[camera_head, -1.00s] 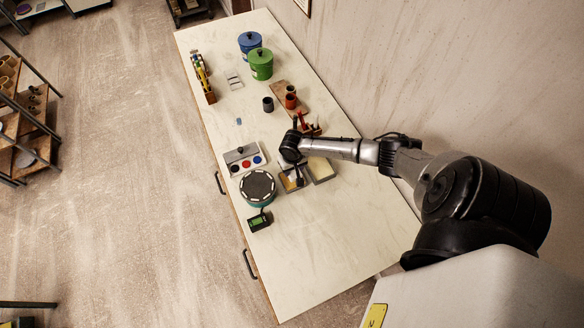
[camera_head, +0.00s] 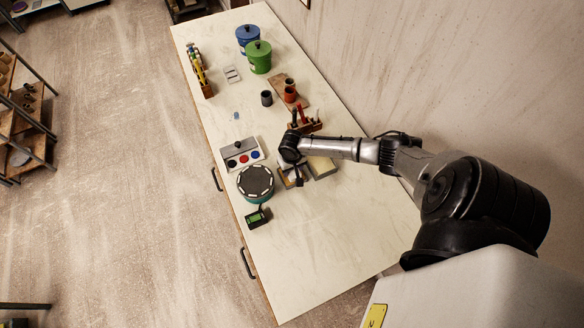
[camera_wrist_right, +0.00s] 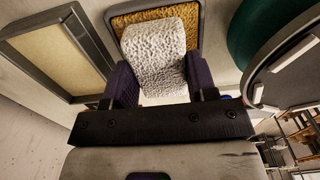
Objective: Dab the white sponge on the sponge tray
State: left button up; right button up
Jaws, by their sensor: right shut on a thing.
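My right gripper (camera_wrist_right: 155,90) is shut on the white sponge (camera_wrist_right: 155,55), a rough, porous block between its two dark finger pads. In the right wrist view the sponge is in front of a grey-framed tray with a coarse tan-brown surface (camera_wrist_right: 122,20), which looks like the sponge tray. The sponge covers much of that surface, and I cannot tell whether they touch. In the head view the right gripper (camera_head: 299,181) is over the nearer of two small trays, and the arm partly hides it. My left gripper is not in view.
A second tray with a smooth pale-yellow surface (camera_wrist_right: 50,58) lies beside it. The table's near end is clear.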

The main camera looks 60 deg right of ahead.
jog(key=shift+f, duration=0.3)
dwell(0.5)
jog(key=shift+f+b, duration=0.2)
jog(key=shift+b, duration=0.1)
dwell(0.5)
dwell(0.8)
jog(key=shift+f+p, duration=0.15)
jog(key=shift+p, duration=0.15)
dwell(0.5)
notch_tip(320, 180, up, 2)
jog(key=p, duration=0.2)
jog(key=shift+r+p, duration=0.2)
jog(key=shift+p, duration=0.15)
notch_tip(320, 180, up, 5)
jog(key=p, duration=0.5)
jog(key=shift+p, duration=0.3)
jog(key=shift+f, duration=0.1)
